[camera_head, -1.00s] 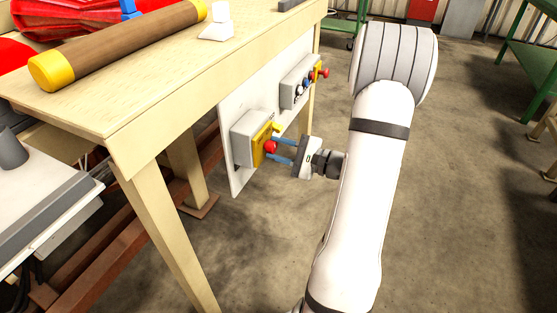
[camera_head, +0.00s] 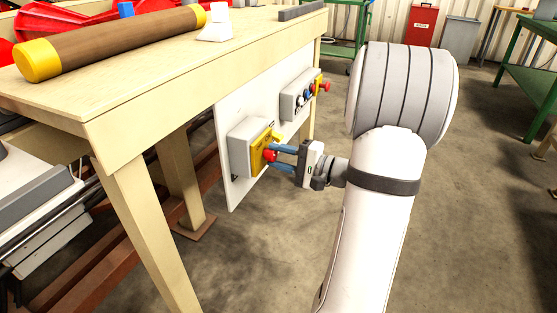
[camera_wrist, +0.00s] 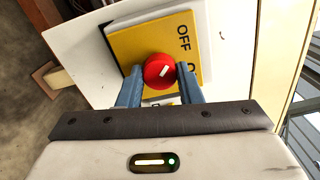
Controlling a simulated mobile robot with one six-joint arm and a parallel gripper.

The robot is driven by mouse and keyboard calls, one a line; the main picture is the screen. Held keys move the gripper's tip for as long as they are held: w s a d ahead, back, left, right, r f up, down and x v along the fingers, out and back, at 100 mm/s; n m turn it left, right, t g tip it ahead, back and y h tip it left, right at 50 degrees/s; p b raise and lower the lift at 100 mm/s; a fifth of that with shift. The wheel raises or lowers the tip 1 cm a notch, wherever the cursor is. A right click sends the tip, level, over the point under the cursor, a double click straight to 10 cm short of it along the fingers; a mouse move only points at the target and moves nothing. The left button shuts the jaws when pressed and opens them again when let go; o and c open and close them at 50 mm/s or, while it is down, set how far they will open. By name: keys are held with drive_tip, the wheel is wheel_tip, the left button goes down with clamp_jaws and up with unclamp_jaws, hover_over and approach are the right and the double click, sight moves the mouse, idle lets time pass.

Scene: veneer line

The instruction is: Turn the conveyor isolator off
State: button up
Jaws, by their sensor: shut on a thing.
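The conveyor isolator is a grey box with a yellow plate (camera_wrist: 125,44) and a red rotary knob (camera_wrist: 159,71), mounted on a white panel under the table edge. In the head view the isolator box (camera_head: 243,147) is at the centre left, its red knob (camera_head: 269,156) facing right. The word OFF shows on the plate in the wrist view; the other lettering is partly hidden by my finger. My gripper (camera_wrist: 160,82) has its blue fingers on both sides of the knob, shut on it. The knob's white mark points obliquely, toward the upper right in the wrist view.
The wooden table (camera_head: 130,100) stands above, carrying a brown roll with yellow ends (camera_head: 115,42). Open concrete floor (camera_head: 260,255) lies in front of the panel.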

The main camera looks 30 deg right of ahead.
drive_tip(key=shift+a+f, duration=0.15)
drive_tip(key=o, duration=1)
drive_tip(key=shift+s, duration=0.1)
drive_tip(key=p+v, duration=0.2)
drive_tip(key=v, duration=0.5)
drive_tip(key=shift+s+d, duration=0.3)
